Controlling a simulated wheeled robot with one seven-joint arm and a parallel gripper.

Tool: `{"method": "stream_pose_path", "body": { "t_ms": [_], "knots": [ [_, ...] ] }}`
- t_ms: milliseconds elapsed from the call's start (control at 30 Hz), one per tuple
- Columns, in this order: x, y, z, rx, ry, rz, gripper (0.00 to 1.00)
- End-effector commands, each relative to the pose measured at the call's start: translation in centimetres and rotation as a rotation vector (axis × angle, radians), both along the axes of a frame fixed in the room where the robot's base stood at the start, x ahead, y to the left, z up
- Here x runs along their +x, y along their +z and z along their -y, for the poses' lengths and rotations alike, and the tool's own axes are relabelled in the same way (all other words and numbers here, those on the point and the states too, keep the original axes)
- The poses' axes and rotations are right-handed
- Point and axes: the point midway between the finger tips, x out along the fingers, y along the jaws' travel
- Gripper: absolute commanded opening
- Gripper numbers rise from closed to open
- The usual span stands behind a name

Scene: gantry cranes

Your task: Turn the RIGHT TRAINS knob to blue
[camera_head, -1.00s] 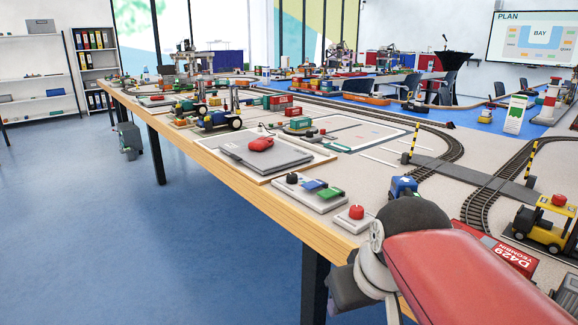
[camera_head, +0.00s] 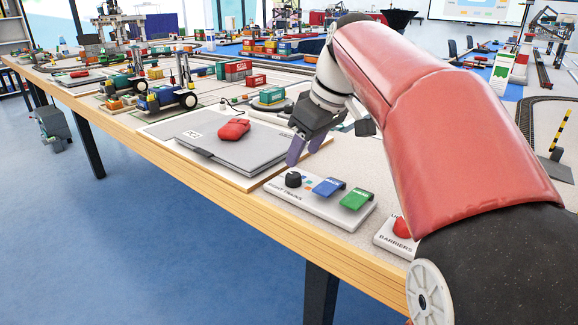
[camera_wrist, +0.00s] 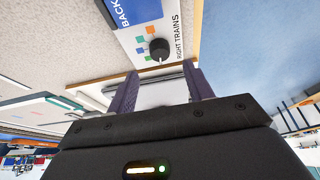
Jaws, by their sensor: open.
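The RIGHT TRAINS knob (camera_head: 293,180) is a black round dial on a light grey panel (camera_head: 310,202) near the table's front edge. A blue BACK switch (camera_head: 328,187) and a green switch (camera_head: 355,199) sit on the same panel. My gripper (camera_head: 301,151) is open and empty, just above and behind the knob. In the wrist view my fingers (camera_wrist: 160,82) point toward the knob, apart from it.
A closed grey laptop (camera_head: 222,142) with a red mouse-like object (camera_head: 233,129) lies left of the panel. A BARRIERS panel (camera_head: 395,238) with a red button stands to the right. Toy vehicles (camera_head: 166,97) stand farther left. The floor in front is clear.

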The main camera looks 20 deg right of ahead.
Motion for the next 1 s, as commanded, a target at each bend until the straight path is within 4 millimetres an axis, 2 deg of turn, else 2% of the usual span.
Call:
{"method": "stream_pose_path", "body": {
  "t_ms": [100, 300, 467, 700, 767, 1000],
  "knots": [
    [0.6, -2.2, -0.5, 0.001, 0.0, -0.004, 0.51],
    [1.5, -4.7, -1.1, 0.0, -0.001, -0.003, 0.51],
    [1.8, -5.6, -1.4, -0.001, -0.001, -0.002, 0.51],
    [1.9, -5.6, -1.4, -0.001, -0.001, 0.0, 0.51],
    [1.9, -5.6, -1.4, -0.001, -0.001, 0.0, 0.46],
    [1.8, -5.6, -1.4, -0.001, -0.002, -0.001, 0.15]
  ]
}}
